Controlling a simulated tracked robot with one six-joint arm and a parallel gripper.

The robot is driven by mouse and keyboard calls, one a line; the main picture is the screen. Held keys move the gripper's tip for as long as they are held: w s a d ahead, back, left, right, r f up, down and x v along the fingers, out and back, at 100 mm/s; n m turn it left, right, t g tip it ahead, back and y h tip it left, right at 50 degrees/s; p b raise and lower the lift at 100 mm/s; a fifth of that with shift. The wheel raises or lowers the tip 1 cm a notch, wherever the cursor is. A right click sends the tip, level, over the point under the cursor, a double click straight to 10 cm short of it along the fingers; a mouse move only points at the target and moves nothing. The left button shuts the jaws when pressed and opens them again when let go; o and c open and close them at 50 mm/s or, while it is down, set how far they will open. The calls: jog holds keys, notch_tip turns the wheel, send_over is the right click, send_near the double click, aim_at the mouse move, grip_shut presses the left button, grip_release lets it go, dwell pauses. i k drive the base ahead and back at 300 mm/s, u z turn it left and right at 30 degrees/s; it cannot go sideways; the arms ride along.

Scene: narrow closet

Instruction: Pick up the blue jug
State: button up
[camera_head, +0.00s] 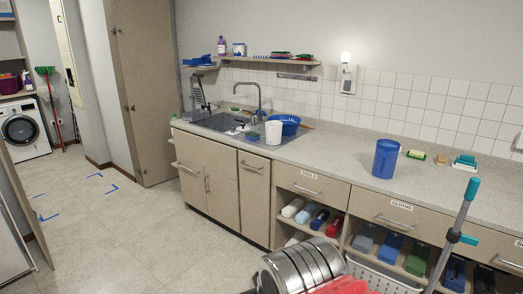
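A blue jug (386,158) stands upright on the pale speckled countertop (345,158), right of the sink. It looks like a plain cylinder, and no handle can be made out from here. The space on the counter directly around it is mostly clear. My gripper is not in view, so its distance from the jug cannot be told.
A white container (273,133) and a blue basin (289,124) sit by the sink (222,122). Sponges and brushes (464,163) lie right of the jug. A grey-and-teal pole (459,222) rises in front of the drawers. Ribbed metal (300,266) fills the bottom foreground. Floor at left is open.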

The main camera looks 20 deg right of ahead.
aim_at(387, 150)
jog(key=z, duration=0.4)
jog(key=i, duration=0.8)
jog(key=z, duration=0.5)
jog(key=i, duration=0.6)
jog(key=z, duration=0.3)
